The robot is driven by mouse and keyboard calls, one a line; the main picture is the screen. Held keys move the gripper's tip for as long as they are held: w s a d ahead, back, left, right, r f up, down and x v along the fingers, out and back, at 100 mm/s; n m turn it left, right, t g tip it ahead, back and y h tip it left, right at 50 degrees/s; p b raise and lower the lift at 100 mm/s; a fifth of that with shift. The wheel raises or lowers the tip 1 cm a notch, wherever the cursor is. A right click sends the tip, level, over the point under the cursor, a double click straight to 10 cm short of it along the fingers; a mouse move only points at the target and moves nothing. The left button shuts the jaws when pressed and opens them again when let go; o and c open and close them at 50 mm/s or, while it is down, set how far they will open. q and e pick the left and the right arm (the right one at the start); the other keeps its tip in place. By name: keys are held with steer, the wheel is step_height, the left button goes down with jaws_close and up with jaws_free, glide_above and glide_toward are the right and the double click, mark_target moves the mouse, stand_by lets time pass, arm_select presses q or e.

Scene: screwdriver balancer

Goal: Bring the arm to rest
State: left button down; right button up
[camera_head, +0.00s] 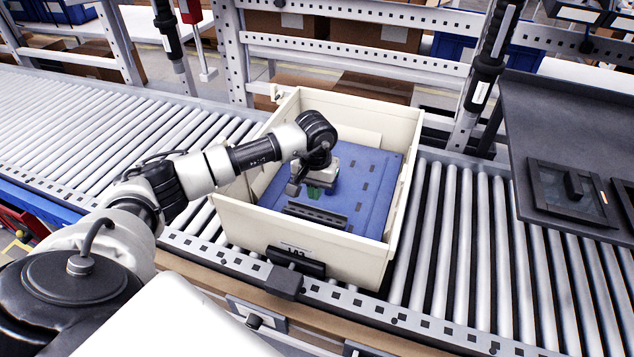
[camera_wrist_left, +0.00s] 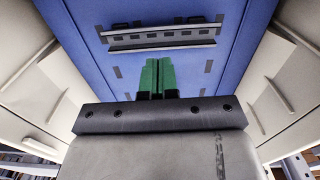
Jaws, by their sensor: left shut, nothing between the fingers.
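My left arm comes in from the left and reaches over the cream bin (camera_head: 403,213). My left gripper (camera_head: 317,190) is inside the bin, above its blue insert (camera_head: 368,185). Its green fingertips show together in the left wrist view (camera_wrist_left: 158,76), shut with nothing between them. A dark slotted bar (camera_head: 315,215) lies on the blue insert near the front wall. It also shows in the left wrist view (camera_wrist_left: 162,38), just beyond the fingertips. I cannot tell whether the fingertips touch the insert. My right gripper is not in view.
The bin stands on a roller conveyor (camera_head: 110,125), its walls close around my left gripper. A metal frame rail (camera_head: 360,45) runs behind it. Two dark posts (camera_head: 484,75) rise behind the conveyor. A dark tray (camera_head: 545,120) with framed parts is at the right. Rollers left of the bin are clear.

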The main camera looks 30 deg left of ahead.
mark_target(314, 214)
arm_select(q)
steer(key=shift+f+b, duration=1.25)
steer(key=shift+f, duration=0.7)
steer(key=shift+f+b, duration=0.5)
steer(key=shift+b, duration=0.05)
steer(key=shift+f+b, duration=0.75)
steer(key=shift+f, duration=0.1)
stand_by(0.4)
steer(key=shift+s+d+f+b, duration=0.1)
steer(key=shift+s+f+b, duration=0.3)
steer(key=shift+f, duration=0.1)
stand_by(0.3)
steer(key=shift+r, duration=0.1)
steer(key=shift+w+r+p, duration=0.2)
steer(key=shift+r+p, duration=0.2)
steer(key=shift+r, duration=0.15)
steer(key=shift+w+r+p, duration=0.15)
steer(key=shift+r+p, duration=0.2)
steer(key=shift+r, duration=0.2)
steer(key=shift+r+p, duration=0.6)
steer(key=shift+r, duration=0.85)
